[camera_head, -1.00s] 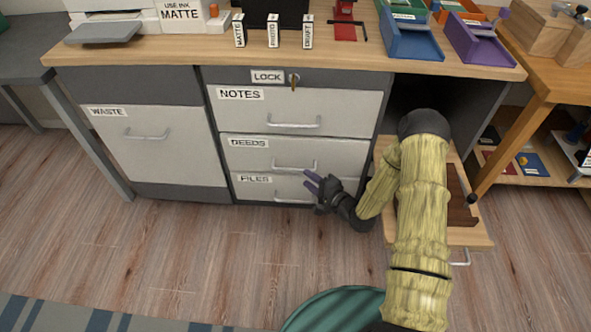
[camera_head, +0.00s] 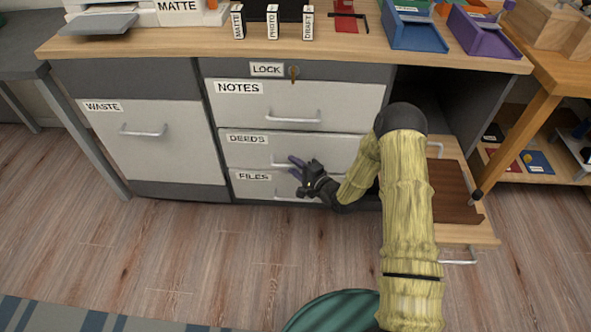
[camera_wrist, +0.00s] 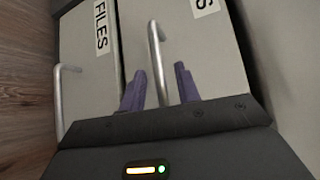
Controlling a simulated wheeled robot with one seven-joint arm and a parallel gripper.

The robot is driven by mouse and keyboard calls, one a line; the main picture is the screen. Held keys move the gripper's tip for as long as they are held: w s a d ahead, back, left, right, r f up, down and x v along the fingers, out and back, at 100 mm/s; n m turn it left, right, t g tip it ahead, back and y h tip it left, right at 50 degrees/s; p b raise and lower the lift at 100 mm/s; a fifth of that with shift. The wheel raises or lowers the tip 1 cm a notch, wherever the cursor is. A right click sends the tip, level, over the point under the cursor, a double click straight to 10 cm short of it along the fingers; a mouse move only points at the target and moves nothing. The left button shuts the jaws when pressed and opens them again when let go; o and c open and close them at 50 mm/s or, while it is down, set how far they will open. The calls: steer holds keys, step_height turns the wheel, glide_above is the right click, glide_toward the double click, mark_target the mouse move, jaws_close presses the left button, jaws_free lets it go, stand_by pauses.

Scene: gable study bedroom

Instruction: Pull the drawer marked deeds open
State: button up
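The deeds drawer (camera_head: 335,149) is a pale grey front with a DEEDS label, flush in the dark cabinet between the notes drawer (camera_head: 345,105) and the files drawer (camera_head: 250,190). My gripper (camera_head: 294,165) is in front of it at the bar handle, partly hiding the handle and the files drawer. In the wrist view the purple fingers (camera_wrist: 161,86) are open, one on each side of the deeds handle (camera_wrist: 155,45). A gap shows between each finger and the bar; whether the fingertips reach fully past it I cannot tell. The files handle (camera_wrist: 62,105) is further left.
A key sits in the lock (camera_head: 293,72) above the notes drawer. A waste drawer (camera_head: 160,155) is shut at left. At right, a wooden pull-out (camera_head: 470,235) stands out beside my arm. A round green object (camera_head: 335,312) is low in front. Floor before the drawers is clear.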

steer(key=shift+w+a, duration=0.1)
jaws_close()
stand_by(0.3)
